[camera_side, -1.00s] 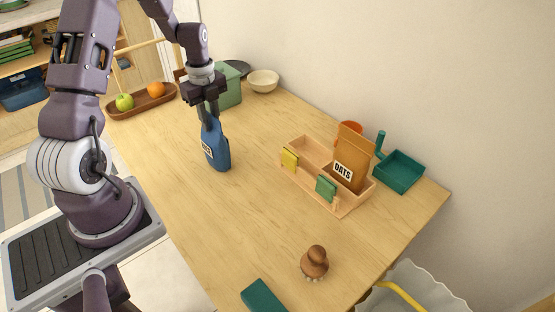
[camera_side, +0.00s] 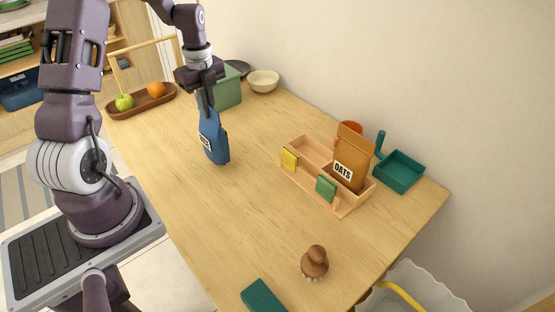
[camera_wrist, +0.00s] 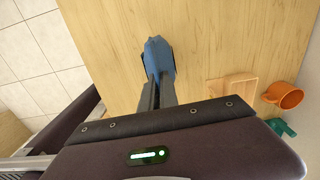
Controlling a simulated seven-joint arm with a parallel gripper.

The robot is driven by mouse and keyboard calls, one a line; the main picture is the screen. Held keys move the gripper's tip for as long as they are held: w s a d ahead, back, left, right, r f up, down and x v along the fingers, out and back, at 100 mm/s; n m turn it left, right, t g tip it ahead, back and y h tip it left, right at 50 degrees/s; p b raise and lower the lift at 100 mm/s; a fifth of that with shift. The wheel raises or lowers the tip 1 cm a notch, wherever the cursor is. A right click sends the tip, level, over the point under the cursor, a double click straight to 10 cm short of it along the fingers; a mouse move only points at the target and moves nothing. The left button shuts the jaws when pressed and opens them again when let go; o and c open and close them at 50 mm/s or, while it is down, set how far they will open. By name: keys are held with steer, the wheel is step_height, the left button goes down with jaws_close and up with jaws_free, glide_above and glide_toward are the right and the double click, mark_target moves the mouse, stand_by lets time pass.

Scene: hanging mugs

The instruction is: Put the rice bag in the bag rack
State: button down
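The blue bag (camera_side: 213,141) has a white label whose text I cannot read clearly; it hangs slightly tilted under my gripper (camera_side: 205,104). My gripper is shut on the top of this bag. In the wrist view the bag (camera_wrist: 158,56) shows beyond my fingers (camera_wrist: 158,92). The bag's bottom appears at or a little above the table; I cannot tell which. The wooden bag rack (camera_side: 321,193) stands to the right, with yellow and green clips on its front. An orange-brown OATS bag (camera_side: 353,158) stands in its right compartment; the left compartment (camera_side: 308,151) looks empty.
A teal dustpan (camera_side: 399,172) and an orange mug (camera_side: 350,129) stand behind the rack. A brown brush (camera_side: 315,262) and a teal block (camera_side: 263,297) lie at the front. A green box (camera_side: 228,91) stands behind my gripper. Table between bag and rack is clear.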

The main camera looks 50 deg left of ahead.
steer(key=shift+r, duration=0.5)
step_height(320, 180, up, 11)
steer(key=w+n, duration=0.1)
steer(key=w, duration=0.8)
steer(key=w+d+m, duration=0.1)
steer(key=w+d, duration=1.3)
steer(key=d, duration=0.4)
steer(key=shift+f, duration=2.75)
steer(key=shift+d+f, duration=0.1)
